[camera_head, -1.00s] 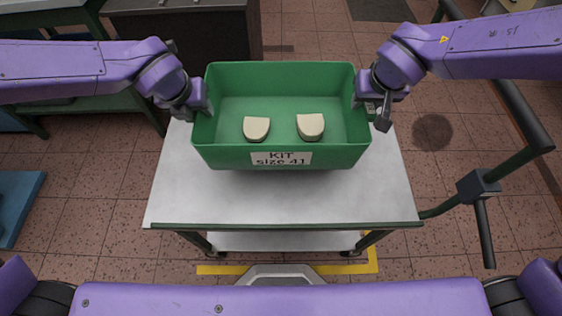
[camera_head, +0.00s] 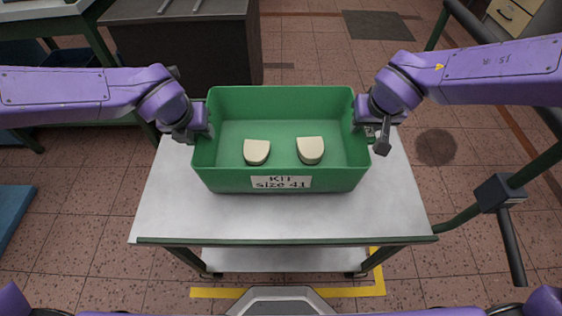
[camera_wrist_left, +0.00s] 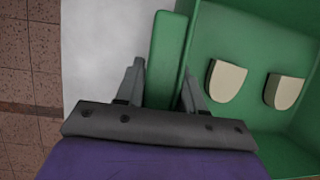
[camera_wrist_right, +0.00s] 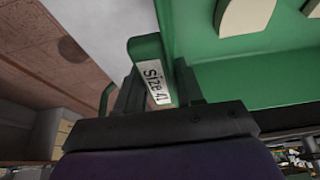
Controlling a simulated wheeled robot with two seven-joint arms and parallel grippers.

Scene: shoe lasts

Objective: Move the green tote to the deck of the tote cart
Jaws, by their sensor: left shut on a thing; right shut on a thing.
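The green tote (camera_head: 281,180) is upright over the grey deck (camera_head: 285,220) of the tote cart. It has a "KIT size 41" label on its front wall and two cream shoe lasts (camera_head: 257,151) (camera_head: 310,149) inside. A dark shadow lies under its front; I cannot tell whether its bottom touches the deck. My left gripper (camera_head: 203,128) is shut on the tote's left end, with the green rim between its fingers in the left wrist view (camera_wrist_left: 163,75). My right gripper (camera_head: 361,128) is shut on the right end, at a "Size 41" tag in the right wrist view (camera_wrist_right: 155,82).
The cart's dark push handle (camera_head: 512,235) is at the right. A dark cabinet (camera_head: 185,55) stands behind, and a green-framed bench (camera_head: 60,50) is at the back left. A blue mat or platform (camera_head: 12,215) lies at the left. Yellow floor marking (camera_head: 330,292) shows in front of the cart.

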